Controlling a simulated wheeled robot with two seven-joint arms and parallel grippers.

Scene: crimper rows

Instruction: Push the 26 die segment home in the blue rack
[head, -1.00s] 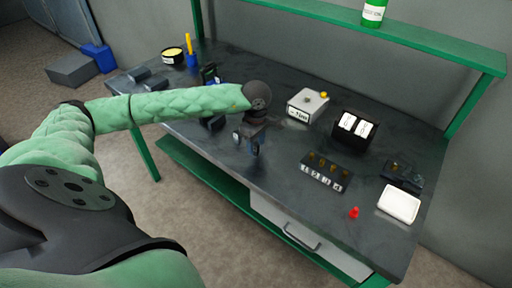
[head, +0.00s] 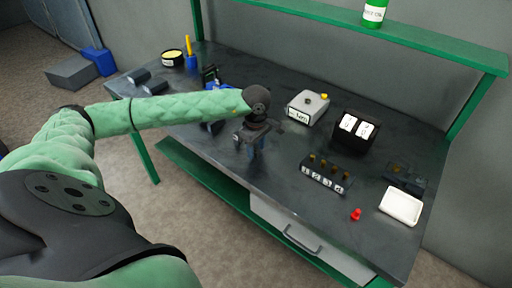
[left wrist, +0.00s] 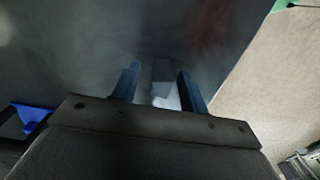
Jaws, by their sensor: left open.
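My left gripper (head: 254,152) is open over the front part of the dark bench. In the left wrist view its two blue fingers (left wrist: 158,76) stand apart above the bench top, with a blurred pale patch between them that I cannot identify. A blue piece (head: 218,86), possibly part of the blue rack, shows behind my left forearm, which hides most of it. A blue shape (left wrist: 38,117) also shows at the left edge of the left wrist view. I cannot make out the 26 die segment. My right gripper is not in view.
On the bench (head: 275,172) stand a grey box (head: 307,108) with a knob, a black block with two white labels (head: 355,131), a numbered black block (head: 326,173), a red piece (head: 356,214) and a white tray (head: 401,206). A green shelf (head: 430,48) runs above the back.

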